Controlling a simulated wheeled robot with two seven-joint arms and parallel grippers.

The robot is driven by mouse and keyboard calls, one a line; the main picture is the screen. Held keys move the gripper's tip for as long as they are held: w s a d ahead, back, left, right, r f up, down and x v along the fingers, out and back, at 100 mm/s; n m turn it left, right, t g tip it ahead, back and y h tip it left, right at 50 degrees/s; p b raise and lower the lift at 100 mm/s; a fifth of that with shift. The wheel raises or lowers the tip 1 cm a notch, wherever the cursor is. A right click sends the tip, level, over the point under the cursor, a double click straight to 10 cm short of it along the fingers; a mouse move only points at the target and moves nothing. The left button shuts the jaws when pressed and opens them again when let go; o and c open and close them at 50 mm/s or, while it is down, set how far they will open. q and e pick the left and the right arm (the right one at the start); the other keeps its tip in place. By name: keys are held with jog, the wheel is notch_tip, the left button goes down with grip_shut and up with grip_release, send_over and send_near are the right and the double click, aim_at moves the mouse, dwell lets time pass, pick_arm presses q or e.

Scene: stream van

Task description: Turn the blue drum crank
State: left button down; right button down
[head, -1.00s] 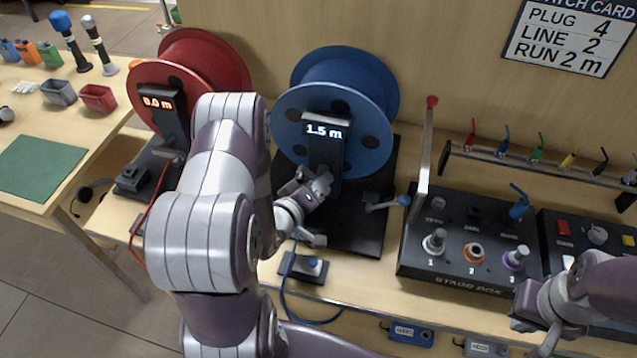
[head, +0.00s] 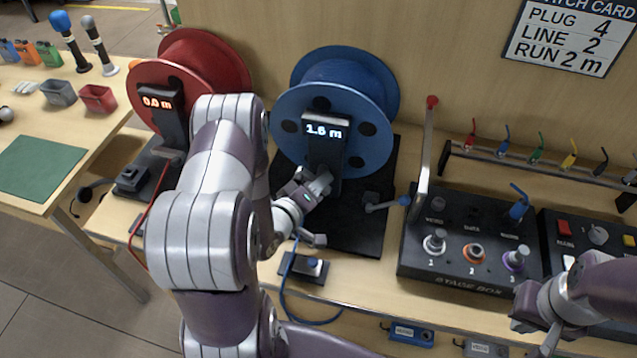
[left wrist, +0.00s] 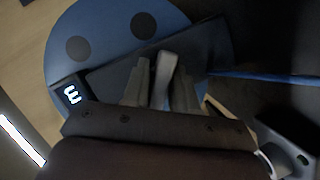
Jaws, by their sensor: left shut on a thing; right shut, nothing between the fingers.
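The blue drum (head: 345,85) stands on a black base against the wall, its lit readout (head: 325,130) showing 1.6 m. My left gripper (head: 318,184) is in front of the readout post, low on the drum's near face. In the left wrist view it is shut on a pale grey piece, which I take to be the blue drum crank (left wrist: 164,72). The gripper hides most of the crank. The blue disc (left wrist: 95,40) is behind it there. My right gripper (head: 535,315) is shut and empty at the lower right, near the stage box's front corner.
A red drum (head: 205,75) reading 0.0 m stands left. A small lever with a blue knob (head: 404,201) is right of the post. The stage box (head: 465,285) and an upright red-tipped lever (head: 428,140) stand further right. A blue cable (head: 285,290) hangs over the front edge.

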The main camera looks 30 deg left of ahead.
pick_arm(q)
jog(key=shift+n+t+h, duration=0.3)
jog(key=shift+n+h, duration=0.1)
jog(key=shift+n, duration=0.6)
dwell(2.2)
jog(key=c, duration=1)
grip_release()
jog(key=shift+c, duration=0.2)
jog(key=s+a+r+b, duration=0.1)
jog(key=s, duration=1.1)
jog(key=shift+s+a+r, duration=0.2)
jog(key=shift+a+r, duration=0.15)
